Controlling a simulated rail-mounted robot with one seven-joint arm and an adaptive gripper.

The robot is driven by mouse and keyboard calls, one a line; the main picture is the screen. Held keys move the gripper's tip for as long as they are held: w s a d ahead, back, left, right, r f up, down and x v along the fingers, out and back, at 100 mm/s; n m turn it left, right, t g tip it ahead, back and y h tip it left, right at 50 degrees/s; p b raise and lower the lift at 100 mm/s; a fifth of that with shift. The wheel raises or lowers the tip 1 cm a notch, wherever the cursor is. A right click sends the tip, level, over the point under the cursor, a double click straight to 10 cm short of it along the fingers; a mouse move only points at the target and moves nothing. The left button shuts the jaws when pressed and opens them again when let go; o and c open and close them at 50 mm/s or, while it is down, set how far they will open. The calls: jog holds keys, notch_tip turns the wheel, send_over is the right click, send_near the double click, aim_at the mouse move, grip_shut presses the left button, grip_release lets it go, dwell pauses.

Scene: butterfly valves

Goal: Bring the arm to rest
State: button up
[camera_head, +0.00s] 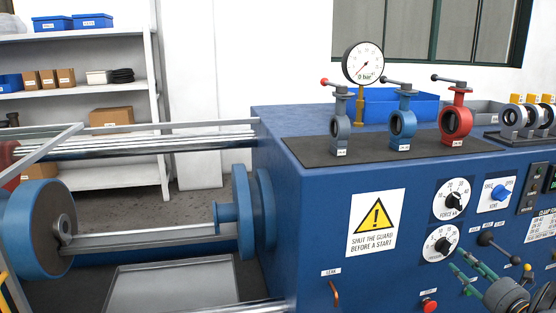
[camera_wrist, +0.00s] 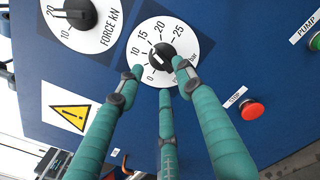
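My gripper (camera_head: 458,262) is at the lower right of the head view, in front of the blue control panel. Its green fingers are spread apart with nothing seen between them, so it is open. In the wrist view the fingertips (camera_wrist: 160,76) appear around the lower edge of the black knob on the white bar dial (camera_wrist: 144,40). In the head view they are just below and right of that dial (camera_head: 433,250); I cannot tell whether they touch it. The upper force dial (camera_head: 452,187) is further up.
Three valves, grey (camera_head: 341,127), blue (camera_head: 403,124) and red (camera_head: 456,121), stand on the bench top beside a pressure gauge (camera_head: 363,63). Guard rails and a clamp (camera_head: 245,215) are at left.

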aim_at(448, 250)
jog(key=s, duration=0.6)
jog(key=w, duration=0.8)
jog(key=w+a, duration=0.1)
jog(key=w, duration=0.3)
jog(key=shift+w+f+b, duration=0.15)
jog(key=shift+w+b, duration=0.1)
jog(key=shift+b, duration=0.05)
jog(key=shift+s+f+n+b, duration=0.1)
jog(key=shift+f+n+b, duration=0.1)
jog(key=shift+n+b, duration=0.5)
jog(key=shift+s+n+b, duration=0.1)
jog(key=shift+n+b, duration=0.4)
jog(key=shift+n, duration=0.4)
jog(key=n+b, duration=0.3)
jog(key=n, duration=0.1)
jog(key=shift+f, duration=0.1)
jog(key=n+b, duration=0.1)
jog(key=n, duration=0.2)
jog(key=shift+r+b, duration=0.2)
jog(key=shift+b, duration=0.15)
jog(key=shift+a, duration=0.1)
